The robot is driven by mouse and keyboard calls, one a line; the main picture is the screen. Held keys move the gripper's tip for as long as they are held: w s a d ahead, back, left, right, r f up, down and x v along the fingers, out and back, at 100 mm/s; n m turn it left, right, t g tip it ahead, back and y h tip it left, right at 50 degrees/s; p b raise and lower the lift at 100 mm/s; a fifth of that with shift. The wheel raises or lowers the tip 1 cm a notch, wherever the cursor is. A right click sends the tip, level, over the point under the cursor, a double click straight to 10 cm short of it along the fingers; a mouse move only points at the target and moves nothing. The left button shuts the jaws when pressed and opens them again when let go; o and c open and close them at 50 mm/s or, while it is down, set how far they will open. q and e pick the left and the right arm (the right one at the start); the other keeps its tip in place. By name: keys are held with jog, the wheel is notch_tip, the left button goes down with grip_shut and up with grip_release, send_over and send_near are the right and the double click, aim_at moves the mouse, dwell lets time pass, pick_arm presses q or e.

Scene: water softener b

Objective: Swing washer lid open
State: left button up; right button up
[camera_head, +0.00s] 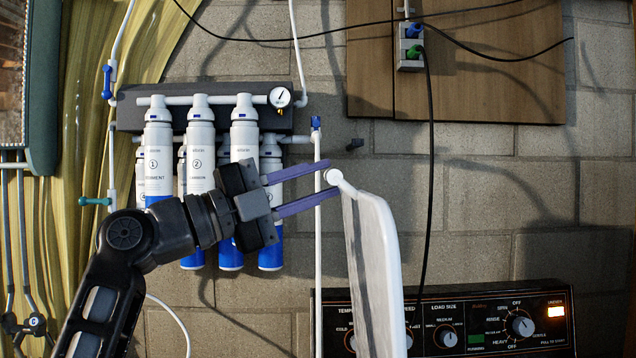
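The washer lid (378,255) is a white panel standing raised and seen nearly edge-on, with its lower end in front of the control panel. A round white knob (333,176) sticks out at its upper left end. My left gripper (333,179) comes in from the left, its two purple fingertips on either side of the knob, apparently closed on it. The lower part of the lid and its hinge are not clearly visible. My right gripper is not in view.
The washer control panel (480,322) with dials is at the bottom right. White and blue filter cylinders (200,150) hang behind my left arm. A wall outlet (410,48) with a hanging black cable is above. The wall right of the lid is clear.

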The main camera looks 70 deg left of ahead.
pick_arm(q)
jog(key=shift+o, duration=1.4)
jog(key=v, duration=0.7)
jog(key=shift+s+b, duration=0.35)
jog(key=shift+f, duration=0.15)
